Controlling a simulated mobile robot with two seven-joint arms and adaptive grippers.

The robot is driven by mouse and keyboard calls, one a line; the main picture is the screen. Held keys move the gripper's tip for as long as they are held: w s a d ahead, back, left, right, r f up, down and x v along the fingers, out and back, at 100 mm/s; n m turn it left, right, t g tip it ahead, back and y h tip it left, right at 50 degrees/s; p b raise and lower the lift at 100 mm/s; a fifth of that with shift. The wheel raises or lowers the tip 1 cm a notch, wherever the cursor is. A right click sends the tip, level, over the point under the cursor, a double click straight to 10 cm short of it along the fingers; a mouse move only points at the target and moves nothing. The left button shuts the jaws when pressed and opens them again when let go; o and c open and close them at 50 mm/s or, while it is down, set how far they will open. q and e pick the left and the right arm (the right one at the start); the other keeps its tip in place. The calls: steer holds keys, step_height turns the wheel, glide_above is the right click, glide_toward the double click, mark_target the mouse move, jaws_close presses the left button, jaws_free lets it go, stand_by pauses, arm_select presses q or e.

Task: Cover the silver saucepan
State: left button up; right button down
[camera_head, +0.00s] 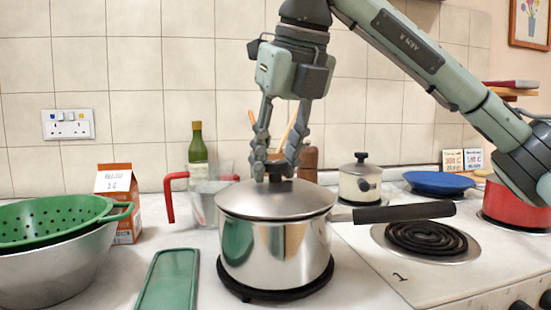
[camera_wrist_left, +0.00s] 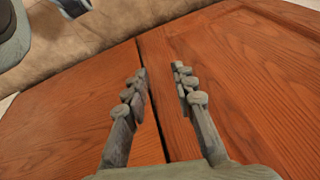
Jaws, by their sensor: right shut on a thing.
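The silver saucepan (camera_head: 275,255) stands upright on a dark round trivet on the counter in the head view, its black handle (camera_head: 404,211) pointing right. The silver lid (camera_head: 275,201) lies over the pan's rim and looks level; I see no clear gap between lid and rim. My right gripper (camera_head: 277,171) comes down from above and is shut on the lid's dark knob. The left gripper does not show in the head view. In the left wrist view my left gripper (camera_wrist_left: 163,80) is open and empty, in front of wooden panels.
A green colander (camera_head: 50,222) in a metal bowl is at left, beside an orange carton (camera_head: 127,205). A green tray (camera_head: 168,280) lies left of the pan. Behind are a glass jug (camera_head: 207,200), a bottle (camera_head: 197,150) and a small cream pot (camera_head: 360,185). A coil hob (camera_head: 427,238) is at right.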

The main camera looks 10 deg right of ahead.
steer(key=shift+f, duration=0.2)
stand_by(0.4)
steer(key=shift+c, duration=2.3)
jaws_free()
steer(key=shift+r+p, duration=2.75)
steer(key=shift+r, duration=0.8)
steer(key=shift+f, duration=0.1)
